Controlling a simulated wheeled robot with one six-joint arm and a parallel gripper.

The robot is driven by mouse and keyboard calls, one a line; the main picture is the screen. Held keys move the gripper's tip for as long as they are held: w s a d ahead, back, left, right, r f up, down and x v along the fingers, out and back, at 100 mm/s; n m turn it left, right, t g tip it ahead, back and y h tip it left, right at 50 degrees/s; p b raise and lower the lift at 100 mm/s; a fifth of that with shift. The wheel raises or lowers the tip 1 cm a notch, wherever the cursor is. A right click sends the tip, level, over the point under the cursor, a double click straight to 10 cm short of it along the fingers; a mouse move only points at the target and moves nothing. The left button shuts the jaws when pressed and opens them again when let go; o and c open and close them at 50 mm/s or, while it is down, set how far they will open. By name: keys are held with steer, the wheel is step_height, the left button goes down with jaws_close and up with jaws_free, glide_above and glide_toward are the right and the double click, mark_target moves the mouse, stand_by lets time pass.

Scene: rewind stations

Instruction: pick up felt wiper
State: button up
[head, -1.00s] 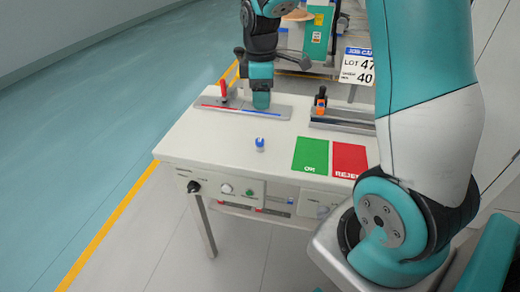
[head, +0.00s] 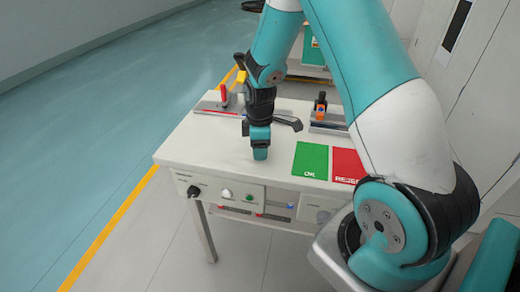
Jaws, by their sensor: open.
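My gripper (head: 260,155) points down low over the front middle of the white table (head: 190,146), left of the green OK mat. It is open. A small blue and white piece stood at this spot a second ago and is hidden behind the gripper now; it seems to be the felt wiper. I cannot tell whether the fingers are around it or touching it.
A green OK mat (head: 310,160) and a red REJECT mat (head: 347,165) lie to the right. A grey plate with a red upright handle (head: 224,95) stands at the back left. An orange-and-black clamp (head: 320,105) stands at the back right. The left front corner is clear.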

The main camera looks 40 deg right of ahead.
steer(key=shift+f, duration=0.15)
steer(key=c, duration=1.1)
steer(key=shift+r, duration=0.2)
jaws_close()
step_height(320, 180, up, 20)
steer(key=shift+f, duration=0.15)
